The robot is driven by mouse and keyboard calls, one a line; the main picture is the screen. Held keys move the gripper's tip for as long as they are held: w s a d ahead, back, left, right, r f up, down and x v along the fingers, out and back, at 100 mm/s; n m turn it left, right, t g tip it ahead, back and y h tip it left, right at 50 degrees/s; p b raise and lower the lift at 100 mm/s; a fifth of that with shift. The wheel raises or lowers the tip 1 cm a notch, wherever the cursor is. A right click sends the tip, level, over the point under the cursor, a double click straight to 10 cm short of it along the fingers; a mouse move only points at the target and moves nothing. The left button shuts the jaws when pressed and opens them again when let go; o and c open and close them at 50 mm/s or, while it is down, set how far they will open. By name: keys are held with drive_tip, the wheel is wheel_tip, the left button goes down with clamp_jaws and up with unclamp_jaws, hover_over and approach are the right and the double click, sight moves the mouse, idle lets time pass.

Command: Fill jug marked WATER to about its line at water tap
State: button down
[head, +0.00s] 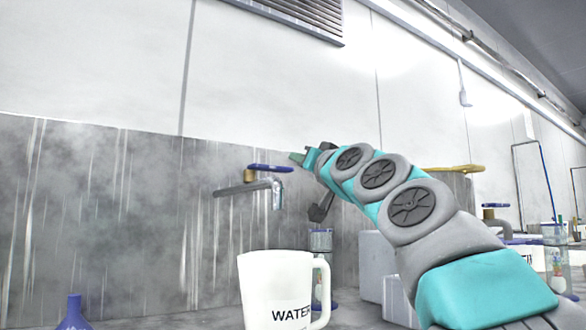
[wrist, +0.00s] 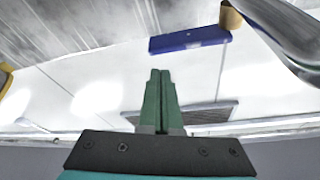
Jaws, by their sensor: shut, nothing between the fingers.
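The white jug marked WATER (head: 262,290) stands upright, handle to the right, low in the head view. It shows below the tap spout; whether it is squarely under it I cannot tell. Its line and inside are hidden. The metal water tap (head: 240,188) has a blue lever (head: 268,168), which also shows in the wrist view (wrist: 188,40). A short pale-blue piece hangs at the spout end; I cannot tell if it is water. My gripper (head: 294,157) is near the lever's right end. In the wrist view its green fingers (wrist: 160,73) are together and empty, apart from the lever.
A blue bottle (head: 74,315) stands at the lower left. Pale bins (head: 376,265) stand right of the jug, partly behind my arm. Another blue-handled tap (head: 495,215) and more containers are at the far right. The grey splashback (head: 90,220) lies behind the tap.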

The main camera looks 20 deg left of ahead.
drive_tip(key=b+v, duration=0.3)
drive_tip(key=v, duration=0.4)
idle(1.3)
wheel_tip(320, 180, up, 2)
drive_tip(key=n+g+y+p, duration=0.1)
drive_tip(key=n, duration=0.1)
drive_tip(key=n+p, duration=0.1)
drive_tip(key=n, duration=0.2)
drive_tip(key=shift+r+g+y, duration=0.25)
drive_tip(key=shift+g+y, duration=0.15)
drive_tip(key=shift+a, duration=0.1)
